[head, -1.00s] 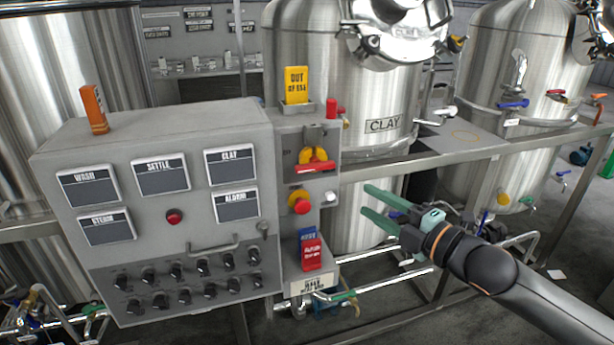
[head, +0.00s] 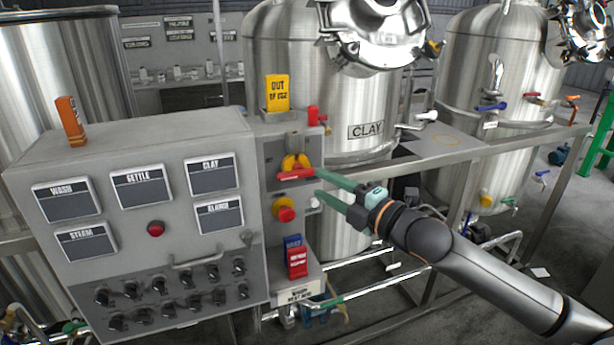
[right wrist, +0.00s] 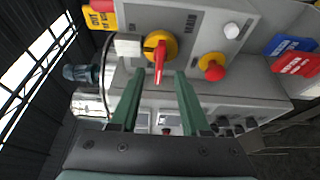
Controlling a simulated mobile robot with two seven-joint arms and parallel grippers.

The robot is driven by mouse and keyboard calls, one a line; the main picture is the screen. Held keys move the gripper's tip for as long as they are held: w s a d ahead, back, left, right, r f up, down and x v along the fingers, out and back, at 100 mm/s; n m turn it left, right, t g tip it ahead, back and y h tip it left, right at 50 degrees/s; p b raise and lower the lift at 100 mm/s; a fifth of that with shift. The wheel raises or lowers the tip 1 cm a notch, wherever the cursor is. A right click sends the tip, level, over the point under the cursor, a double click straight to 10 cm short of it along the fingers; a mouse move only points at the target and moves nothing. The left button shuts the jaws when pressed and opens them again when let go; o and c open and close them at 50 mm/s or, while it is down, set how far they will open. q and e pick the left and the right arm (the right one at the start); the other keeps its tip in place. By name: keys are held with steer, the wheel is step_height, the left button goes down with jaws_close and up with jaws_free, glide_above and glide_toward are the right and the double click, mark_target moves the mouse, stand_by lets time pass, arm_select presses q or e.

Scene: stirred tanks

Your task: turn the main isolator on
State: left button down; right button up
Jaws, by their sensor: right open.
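The main isolator is a red handle on a yellow round plate (head: 296,170), on the narrow grey panel right of the labelled control box. In the head view its red handle lies roughly level. It also shows in the right wrist view (right wrist: 160,55), ahead of and between the fingers. My right gripper (head: 320,184) is open, with its green fingers pointing at the panel just right of the handle. In the head view the upper fingertip comes close to the handle's right end; I cannot tell whether they touch.
A red stop button on yellow (head: 285,212) sits below the isolator, with a white knob (head: 314,203) beside it. Blue and red tags (head: 297,260) hang lower. A yellow "out of use" tag (head: 277,93) stands above. A steel rail (head: 450,155) runs right.

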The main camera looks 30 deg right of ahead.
mark_target(305, 176)
steer(key=shift+w+a+p, duration=0.25)
steer(key=shift+w, duration=1.1)
steer(key=shift+w+a+p, duration=0.2)
steer(key=shift+w+p, duration=0.05)
steer(key=shift+w, duration=1.1)
jaws_close()
